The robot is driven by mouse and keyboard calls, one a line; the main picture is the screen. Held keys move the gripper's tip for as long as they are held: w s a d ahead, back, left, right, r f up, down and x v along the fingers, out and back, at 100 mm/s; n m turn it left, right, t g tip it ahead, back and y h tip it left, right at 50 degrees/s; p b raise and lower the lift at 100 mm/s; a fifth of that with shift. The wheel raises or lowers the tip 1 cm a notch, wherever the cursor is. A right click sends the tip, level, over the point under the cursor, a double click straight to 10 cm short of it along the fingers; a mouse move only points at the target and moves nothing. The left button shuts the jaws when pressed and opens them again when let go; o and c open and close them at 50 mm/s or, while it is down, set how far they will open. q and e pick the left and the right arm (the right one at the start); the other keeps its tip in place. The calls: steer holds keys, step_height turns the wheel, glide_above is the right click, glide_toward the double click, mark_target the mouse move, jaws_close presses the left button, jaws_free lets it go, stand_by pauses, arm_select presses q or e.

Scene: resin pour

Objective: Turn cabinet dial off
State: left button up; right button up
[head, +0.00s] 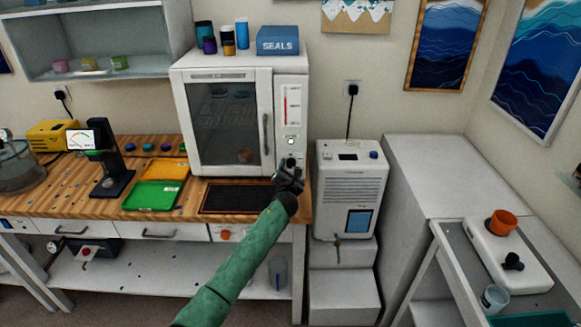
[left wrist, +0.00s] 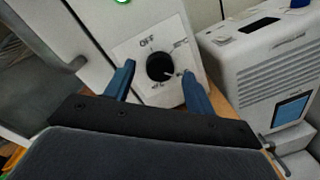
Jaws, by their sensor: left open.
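The cabinet is a white oven-like box (head: 222,125) with a glass door, standing on the wooden bench. Its dial (left wrist: 159,67) is a round black knob on a white plate on the cabinet front. The word OFF is printed above and left of the knob. A white mark on the knob points to the lower right, away from OFF. My left gripper (head: 289,172) is in front of the cabinet's control column and hides the dial in the head view. In the left wrist view its blue fingers (left wrist: 159,74) are open, one on each side of the dial. Contact cannot be told.
The cabinet's door handle (head: 265,134) is just left of my gripper. A white machine (head: 350,185) with a blue screen stands close on the right. Green (head: 153,195) and orange (head: 165,170) trays lie on the bench. A lit green button (left wrist: 122,2) is above the dial.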

arm_select(q)
steer(key=shift+w, duration=0.6)
steer(key=c, duration=1)
